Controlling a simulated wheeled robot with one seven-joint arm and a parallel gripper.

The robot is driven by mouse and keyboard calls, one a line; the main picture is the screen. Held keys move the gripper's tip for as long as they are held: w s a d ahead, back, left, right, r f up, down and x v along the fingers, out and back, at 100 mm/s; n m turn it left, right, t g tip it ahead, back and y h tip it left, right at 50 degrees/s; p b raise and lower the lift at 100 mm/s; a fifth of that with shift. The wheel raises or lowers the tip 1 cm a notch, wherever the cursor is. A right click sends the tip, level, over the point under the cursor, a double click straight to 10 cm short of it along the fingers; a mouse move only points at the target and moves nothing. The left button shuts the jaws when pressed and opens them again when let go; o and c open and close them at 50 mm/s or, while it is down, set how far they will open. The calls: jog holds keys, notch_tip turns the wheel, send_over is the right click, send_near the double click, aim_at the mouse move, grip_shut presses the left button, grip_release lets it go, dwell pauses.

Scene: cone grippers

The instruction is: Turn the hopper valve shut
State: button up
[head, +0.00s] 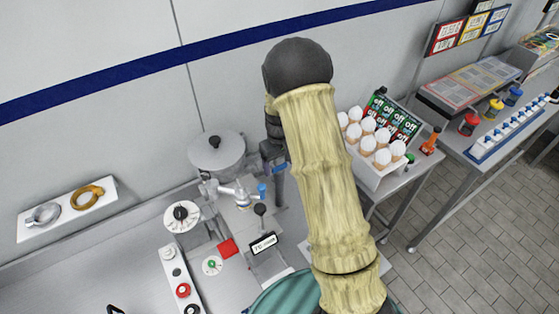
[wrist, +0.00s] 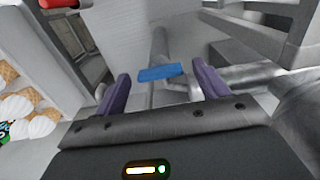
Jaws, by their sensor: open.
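The hopper (head: 216,153) is a round grey lidded vessel left of my arm in the head view. Metal pipework with a blue valve handle (head: 262,190) sits at its lower right. In the wrist view a flat blue handle (wrist: 160,73) shows on a grey pipe, lying crosswise between the lines of my two purple fingers. My gripper (wrist: 163,80) is open, with a finger on either side of the handle in the picture. No contact shows, and I cannot tell how far beyond the fingertips the handle lies. My arm hides part of the head view there.
A rack of white-topped cones (head: 375,140) stands to the right. A panel with red buttons (head: 182,290), a dial (head: 181,215) and a black-knobbed lever (head: 260,210) are close by. A metal cylinder (wrist: 245,77) is right of the handle in the wrist view.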

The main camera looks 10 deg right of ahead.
jog(key=c, duration=1)
jog(key=shift+m, duration=0.3)
jog(key=m+b, duration=0.1)
jog(key=m, duration=0.7)
jog(key=shift+m, duration=0.3)
jog(key=m, duration=0.4)
jog(key=shift+m, duration=0.3)
jog(key=shift+m+p, duration=0.5)
jog(key=shift+m, duration=1.6)
